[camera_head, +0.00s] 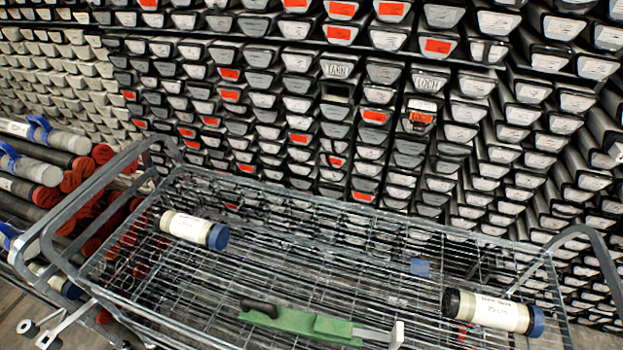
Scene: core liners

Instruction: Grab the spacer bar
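I cannot tell for certain which thing is the spacer bar. A long green piece (305,325) with a dark handle at its left end and a pale metal strip and upright tab at its right end lies at the front of the wire cart (350,213). A pale labelled tube (495,312) with a dark left end and blue right cap lies at the cart's right; its label seems to read "75 cm". A similar tube (190,229) with a blue cap lies at the cart's left. Neither of my grippers shows.
Stacked core trays (350,110), some with orange tags, fill the wall behind the cart. Red-ended tubes (75,178) lie in a pile at the left. A small blue piece (420,267) lies in the cart. Raised cart handles (590,255) stand at both sides. The cart's middle is mostly clear.

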